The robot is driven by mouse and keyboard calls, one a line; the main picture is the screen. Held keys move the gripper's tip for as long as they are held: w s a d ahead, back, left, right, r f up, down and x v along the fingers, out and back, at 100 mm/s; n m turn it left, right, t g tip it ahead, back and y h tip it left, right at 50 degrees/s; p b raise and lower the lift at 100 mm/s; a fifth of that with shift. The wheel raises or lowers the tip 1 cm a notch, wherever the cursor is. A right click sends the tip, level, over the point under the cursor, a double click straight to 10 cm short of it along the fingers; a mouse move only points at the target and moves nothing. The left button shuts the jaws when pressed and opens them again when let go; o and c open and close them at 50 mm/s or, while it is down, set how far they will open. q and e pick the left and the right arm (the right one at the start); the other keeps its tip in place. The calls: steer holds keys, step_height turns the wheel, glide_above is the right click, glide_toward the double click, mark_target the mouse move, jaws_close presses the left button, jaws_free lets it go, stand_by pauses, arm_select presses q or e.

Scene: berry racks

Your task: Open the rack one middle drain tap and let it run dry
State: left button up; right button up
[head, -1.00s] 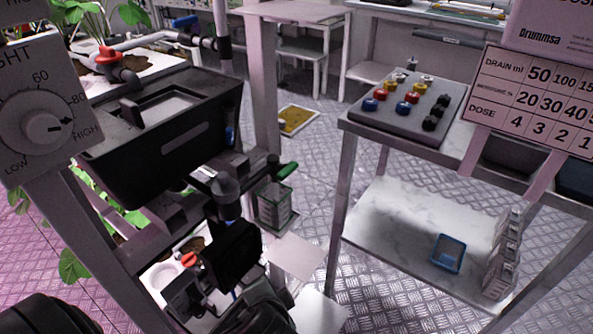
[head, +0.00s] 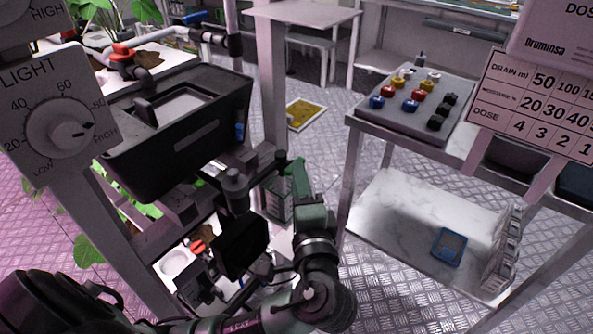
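The middle drain tap of the rack at left has a green handle (head: 297,166) at the end of a dark pipe, beside the rack post. My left gripper (head: 303,190) points up at this handle from below and overlaps it in the head view. Its fingers are seen from behind, so I cannot tell whether they are open or shut, or touch the handle. A clear container (head: 277,202) stands below the tap, partly hidden by my gripper. No running water shows. My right gripper is not in view.
A black trough (head: 180,140) sits on the rack's middle level. Red tap handles show above (head: 122,52) and below (head: 197,245). At right, a bench (head: 360,125) holds a panel of coloured knobs (head: 415,105). A blue tray (head: 448,247) lies on its lower shelf.

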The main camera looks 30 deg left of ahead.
arm_select(q)
steer(key=shift+x, duration=1.6)
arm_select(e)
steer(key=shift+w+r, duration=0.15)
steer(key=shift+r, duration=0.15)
arm_select(q)
steer(key=shift+s, duration=0.1)
jaws_close()
steer(key=shift+f, duration=0.1)
